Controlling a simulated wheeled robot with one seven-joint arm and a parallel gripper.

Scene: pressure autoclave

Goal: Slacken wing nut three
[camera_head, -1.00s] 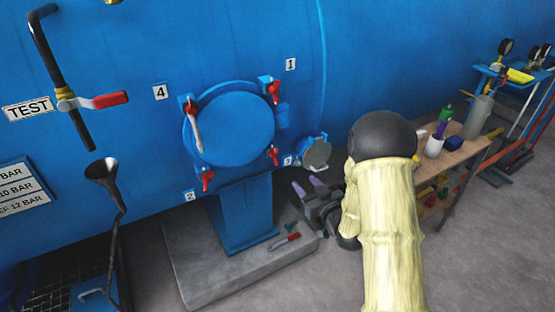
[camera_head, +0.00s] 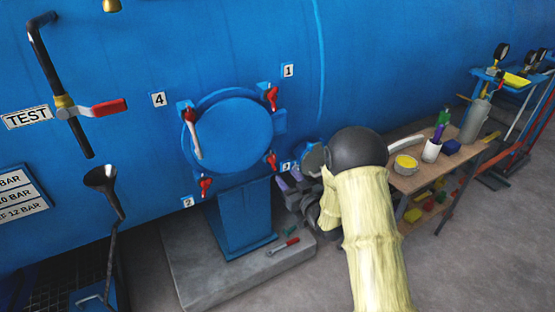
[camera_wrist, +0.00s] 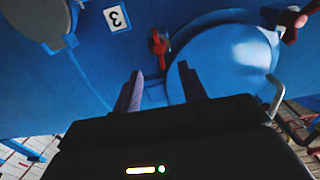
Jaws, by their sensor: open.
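Wing nut three (camera_head: 271,160) is the red nut at the lower right of the round blue hatch (camera_head: 232,130), beside a label 3 (camera_head: 287,167). In the wrist view the red nut (camera_wrist: 158,46) stands just beyond the fingertips, roughly centred between them, with the upside-down label 3 (camera_wrist: 117,17) to its left. My gripper (camera_head: 290,179) is just below and right of the nut in the head view, partly hidden by my arm. In the wrist view my gripper (camera_wrist: 160,72) is open, with nothing between its fingers and a gap to the nut.
A cluttered bench (camera_head: 410,180) stands right.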

